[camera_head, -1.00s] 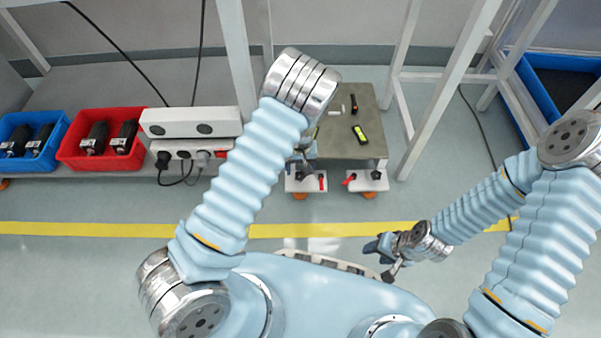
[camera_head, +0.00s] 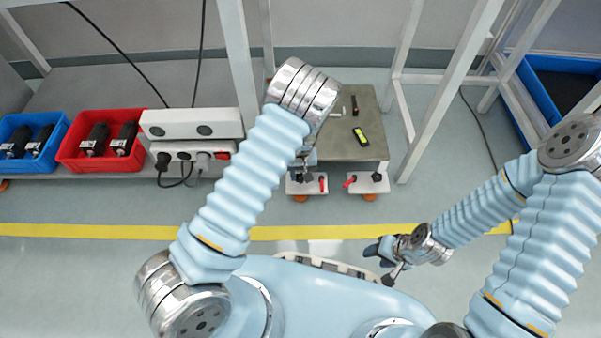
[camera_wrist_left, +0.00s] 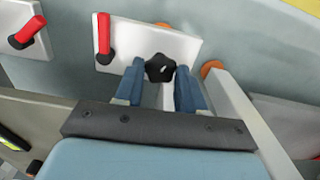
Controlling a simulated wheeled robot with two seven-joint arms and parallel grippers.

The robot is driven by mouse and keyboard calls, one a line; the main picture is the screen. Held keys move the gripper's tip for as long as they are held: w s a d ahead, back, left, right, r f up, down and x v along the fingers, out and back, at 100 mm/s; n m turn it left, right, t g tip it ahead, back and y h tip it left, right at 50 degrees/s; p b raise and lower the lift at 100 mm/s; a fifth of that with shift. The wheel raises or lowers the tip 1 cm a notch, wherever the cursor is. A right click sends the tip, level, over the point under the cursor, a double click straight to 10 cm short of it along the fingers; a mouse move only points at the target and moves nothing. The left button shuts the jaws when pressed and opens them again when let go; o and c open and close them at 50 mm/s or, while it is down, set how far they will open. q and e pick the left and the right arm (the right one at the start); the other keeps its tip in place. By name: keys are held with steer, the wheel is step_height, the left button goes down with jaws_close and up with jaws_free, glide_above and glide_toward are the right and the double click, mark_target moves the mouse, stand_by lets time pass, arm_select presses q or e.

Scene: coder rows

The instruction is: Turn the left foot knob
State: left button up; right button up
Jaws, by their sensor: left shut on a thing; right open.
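The left foot is a white plate (camera_head: 319,186) with a red lever (camera_head: 322,184), at the front left of the grey-topped cart (camera_head: 350,145). Its black star-shaped knob (camera_wrist_left: 159,67) shows in the left wrist view between the fingers of my left gripper (camera_wrist_left: 155,85). The gripper is shut on the knob. In the head view my left gripper (camera_head: 304,170) reaches down over the plate and largely hides the knob. My right gripper (camera_head: 378,250) is open and empty, low near my body.
The right foot plate (camera_head: 367,187) has its own red lever and black knob (camera_head: 378,176). A yellow-green device (camera_head: 360,136) lies on the cart top. White frame posts (camera_head: 440,95) stand to the right. Red (camera_head: 70,155) and blue (camera_head: 48,160) bins sit at left.

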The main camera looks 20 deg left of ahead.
mark_target(301, 177)
arm_select(q)
steer(key=shift+r+n+p, duration=0.1)
steer(key=shift+n+p, duration=0.35)
steer(key=shift+n, duration=0.45)
steer(key=n, duration=0.3)
steer(key=shift+p, duration=0.3)
steer(key=o, duration=1.1)
steer(key=shift+c, duration=0.2)
step_height(301, 177, up, 14)
steer(key=p, duration=0.3)
steer(key=shift+f, duration=0.2)
